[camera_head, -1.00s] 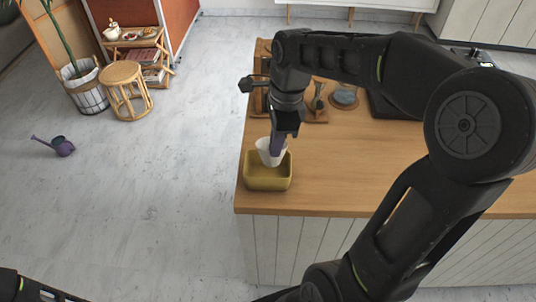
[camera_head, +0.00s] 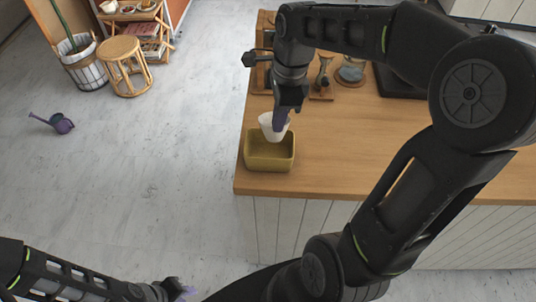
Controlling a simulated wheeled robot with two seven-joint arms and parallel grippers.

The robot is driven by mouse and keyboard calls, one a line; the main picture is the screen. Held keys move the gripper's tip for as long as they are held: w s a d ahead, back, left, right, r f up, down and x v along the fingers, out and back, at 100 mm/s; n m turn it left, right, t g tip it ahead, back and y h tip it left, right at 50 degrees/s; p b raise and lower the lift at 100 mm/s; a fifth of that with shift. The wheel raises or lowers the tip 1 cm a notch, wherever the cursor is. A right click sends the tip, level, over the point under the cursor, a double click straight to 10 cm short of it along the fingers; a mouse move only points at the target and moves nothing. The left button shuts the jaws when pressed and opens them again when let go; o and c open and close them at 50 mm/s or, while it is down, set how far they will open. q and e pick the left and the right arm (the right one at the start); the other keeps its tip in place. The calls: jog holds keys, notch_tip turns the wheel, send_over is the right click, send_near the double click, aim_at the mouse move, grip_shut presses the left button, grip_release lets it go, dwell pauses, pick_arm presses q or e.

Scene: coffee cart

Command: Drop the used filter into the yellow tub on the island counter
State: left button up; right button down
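The yellow tub (camera_head: 268,163) stands near the left front corner of the wooden island counter (camera_head: 350,170). The white used filter (camera_head: 272,129) hangs from my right gripper (camera_head: 282,118), over the back part of the tub's opening. The tub's back rim is partly hidden by the filter. My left gripper (camera_head: 180,288) shows only in part at the bottom edge, away from the counter, and its fingers are too small and cut off to judge.
Wooden stands with coffee tools (camera_head: 322,80) and a round grey item (camera_head: 352,72) are behind the tub. A dark flat device (camera_head: 398,84) lies farther right. The counter right of the tub is clear. A stool (camera_head: 124,68) and a watering can (camera_head: 58,123) stand on the floor at left.

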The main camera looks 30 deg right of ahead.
jog(key=shift+f+b, duration=0.9)
jog(key=shift+f, duration=0.75)
jog(key=c, duration=1.6)
grip_release()
jog(key=shift+o, duration=0.2)
jog(key=shift+r, duration=0.15)
jog(key=r, duration=0.5)
jog(key=d+r, duration=0.1)
jog(key=r, duration=0.1)
jog(key=shift+s+r+b, duration=0.15)
jog(key=shift+r+b, duration=0.15)
jog(key=shift+s+f, duration=0.1)
